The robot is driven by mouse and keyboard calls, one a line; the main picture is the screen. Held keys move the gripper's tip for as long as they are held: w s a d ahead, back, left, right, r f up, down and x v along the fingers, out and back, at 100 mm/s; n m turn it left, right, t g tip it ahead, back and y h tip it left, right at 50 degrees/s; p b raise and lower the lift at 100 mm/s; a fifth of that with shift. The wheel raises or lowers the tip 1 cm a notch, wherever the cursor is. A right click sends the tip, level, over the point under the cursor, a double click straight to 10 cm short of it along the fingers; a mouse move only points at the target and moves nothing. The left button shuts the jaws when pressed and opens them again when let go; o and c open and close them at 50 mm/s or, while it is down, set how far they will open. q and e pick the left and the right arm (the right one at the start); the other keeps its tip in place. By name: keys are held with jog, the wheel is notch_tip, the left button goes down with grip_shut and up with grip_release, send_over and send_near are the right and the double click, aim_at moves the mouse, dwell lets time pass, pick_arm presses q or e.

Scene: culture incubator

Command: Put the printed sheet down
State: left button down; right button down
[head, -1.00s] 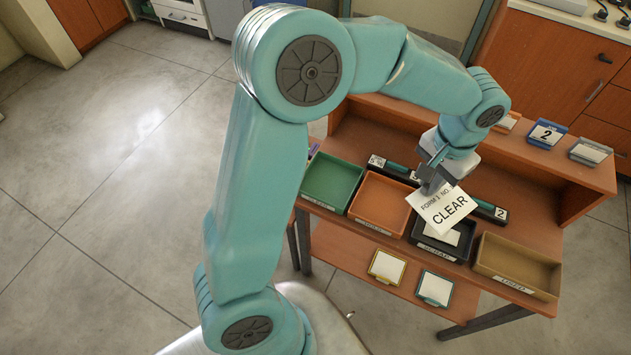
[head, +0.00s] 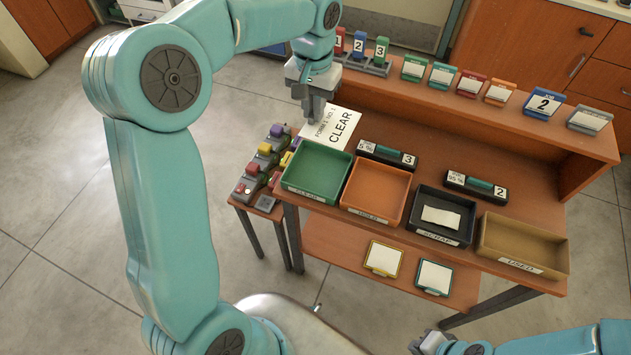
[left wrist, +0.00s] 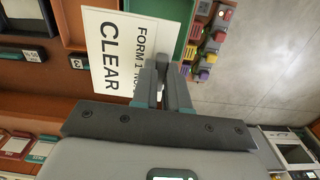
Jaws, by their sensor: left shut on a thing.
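The printed sheet (head: 341,121), white with "FORM 1" and "CLEAR" on it, is in my left gripper (head: 317,112). The fingers are shut on its edge, and it is tilted in the air behind the green tray (head: 299,188). In the left wrist view the sheet (left wrist: 112,62) extends from the fingertips (left wrist: 163,80), partly covered by them, with the green tray (left wrist: 170,14) beyond. My right gripper (head: 424,343) shows only in part at the bottom right, and its fingers are unclear.
An orange tray (head: 376,213), a black tray (head: 438,236) with a paper in it, and a tan tray (head: 521,264) line the desk front. Small boxes with number labels (head: 478,185) stand behind. Coloured blocks (head: 262,165) sit on a side stand at left.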

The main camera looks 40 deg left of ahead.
pick_arm(q)
jog(key=a+f, duration=0.2)
jog(key=a, duration=0.1)
send_over(304, 170)
notch_tip(304, 170, down, 14)
jog(key=shift+d, duration=0.1)
jog(key=shift+f, duration=2)
jog(key=shift+f+b, duration=0.2)
jog(key=shift+b, duration=0.1)
jog(key=c, duration=1.1)
grip_release()
jog(key=shift+c, duration=0.2)
jog(key=shift+r, duration=0.2)
